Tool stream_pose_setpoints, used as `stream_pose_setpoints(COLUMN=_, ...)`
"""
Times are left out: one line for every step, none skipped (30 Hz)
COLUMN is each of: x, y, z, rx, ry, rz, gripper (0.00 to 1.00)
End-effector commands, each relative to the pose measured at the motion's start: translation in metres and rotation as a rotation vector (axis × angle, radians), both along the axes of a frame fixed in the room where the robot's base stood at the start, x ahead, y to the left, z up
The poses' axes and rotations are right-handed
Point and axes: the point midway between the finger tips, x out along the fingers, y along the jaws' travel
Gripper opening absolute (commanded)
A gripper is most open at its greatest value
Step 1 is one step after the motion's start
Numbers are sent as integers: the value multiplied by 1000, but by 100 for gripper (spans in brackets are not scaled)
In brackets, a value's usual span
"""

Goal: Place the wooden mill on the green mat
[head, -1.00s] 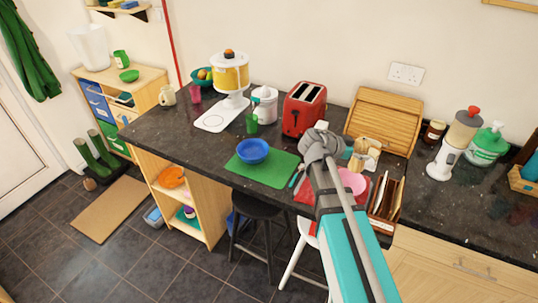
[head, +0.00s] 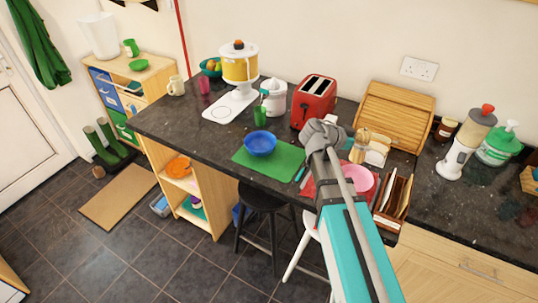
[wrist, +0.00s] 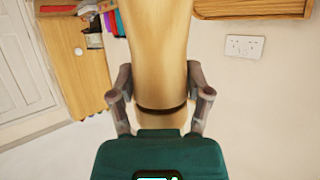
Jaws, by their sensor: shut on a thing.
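The wooden mill (wrist: 160,45) is pale wood with a dark band and fills the middle of the wrist view. My gripper (wrist: 160,100) is shut on it, with one finger on each side. In the head view a tan mill-like shape (head: 358,147) shows just right of my wrist joint, above the counter's pink plate area; the fingers are hard to make out there. The green mat (head: 287,167) lies flat near the counter's front edge, left of my arm. The mill is apart from the mat.
A blue bowl (head: 260,143) stands on the mat's left part; its right part is mostly clear. A red toaster (head: 314,100) stands behind. A pink plate (head: 359,179), cutlery tray (head: 393,202) and bread box (head: 394,116) are to the right. Stools stand below the front edge.

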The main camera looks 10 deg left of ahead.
Motion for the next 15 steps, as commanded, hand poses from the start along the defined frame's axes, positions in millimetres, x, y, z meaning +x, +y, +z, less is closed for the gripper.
stream_pose_setpoints(x=2, y=11, z=1, rx=0, ry=0, rz=16, gripper=7)
stream_pose_setpoints(x=2, y=17, z=1, rx=-1, ry=-1, rz=25, gripper=7)
stream_pose_setpoints(x=3, y=26, z=1, rx=-1, ry=0, rz=39, gripper=7)
stream_pose_setpoints(x=4, y=33, z=1, rx=-1, ry=0, rz=50, gripper=7)
stream_pose_setpoints(x=4, y=41, z=1, rx=-1, ry=-1, rz=61, gripper=7)
stream_pose_setpoints(x=4, y=52, z=1, rx=-1, ry=-1, rz=79, gripper=7)
stream_pose_setpoints(x=5, y=61, z=2, rx=-1, ry=-1, rz=91, gripper=7)
stream_pose_setpoints(x=5, y=70, z=2, rx=0, ry=-1, rz=105, gripper=7)
stream_pose_setpoints(x=5, y=82, z=2, rx=0, ry=-1, rz=123, gripper=7)
stream_pose_setpoints(x=4, y=92, z=2, rx=-1, ry=-1, rz=137, gripper=7)
stream_pose_setpoints(x=4, y=101, z=3, rx=-1, ry=-1, rz=151, gripper=7)
stream_pose_setpoints(x=3, y=114, z=3, rx=-1, ry=-1, rz=170, gripper=7)
stream_pose_setpoints(x=3, y=123, z=3, rx=-1, ry=-1, rz=183, gripper=7)
stream_pose_setpoints(x=2, y=133, z=3, rx=0, ry=-2, rz=197, gripper=7)
stream_pose_setpoints(x=0, y=145, z=3, rx=0, ry=-2, rz=215, gripper=7)
